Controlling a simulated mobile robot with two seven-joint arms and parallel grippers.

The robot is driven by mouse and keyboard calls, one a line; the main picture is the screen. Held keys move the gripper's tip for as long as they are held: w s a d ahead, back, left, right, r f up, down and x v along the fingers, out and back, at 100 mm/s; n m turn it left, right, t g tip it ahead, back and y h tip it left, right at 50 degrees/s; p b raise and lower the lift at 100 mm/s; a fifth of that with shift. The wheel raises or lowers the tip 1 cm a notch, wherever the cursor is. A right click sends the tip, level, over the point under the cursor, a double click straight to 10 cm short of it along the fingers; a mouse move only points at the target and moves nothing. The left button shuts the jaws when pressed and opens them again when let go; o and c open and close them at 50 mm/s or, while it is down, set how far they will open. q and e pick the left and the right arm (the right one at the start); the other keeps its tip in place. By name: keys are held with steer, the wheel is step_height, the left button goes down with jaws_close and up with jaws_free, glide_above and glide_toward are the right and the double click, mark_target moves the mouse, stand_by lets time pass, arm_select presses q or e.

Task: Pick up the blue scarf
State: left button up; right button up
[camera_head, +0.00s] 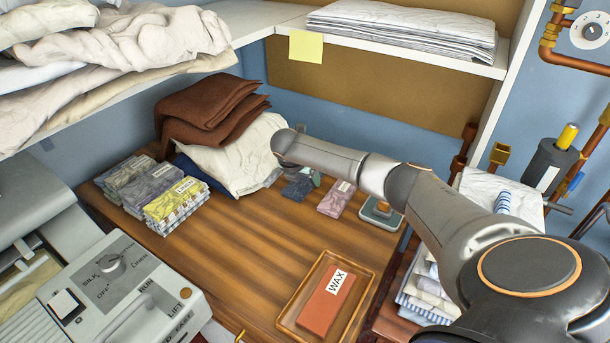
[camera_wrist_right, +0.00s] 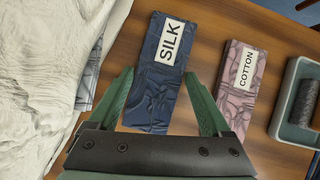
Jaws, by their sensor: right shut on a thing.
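The blue scarf (camera_wrist_right: 162,84) is a folded dark blue patterned cloth with a white SILK label in the right wrist view. It also shows in the head view (camera_head: 296,188) near the back of the wooden table, partly hidden by my right arm. My right gripper (camera_wrist_right: 159,74) has green fingers, one on each long side of the scarf, and is shut on it. In the head view only a bit of the green fingers (camera_head: 316,178) shows. I cannot tell whether the scarf is clear of the wood. My left gripper is not in view.
A pink COTTON cloth (camera_wrist_right: 238,80) lies to the right, with a grey-green tray (camera_wrist_right: 298,105) beyond it. White cloth (camera_wrist_right: 45,80) lies close on the left. A WAX block (camera_head: 330,305) sits in a wooden tray. The table's middle (camera_head: 240,245) is clear.

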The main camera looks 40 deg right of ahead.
steer(key=shift+c, duration=0.6)
steer(key=shift+r, duration=0.1)
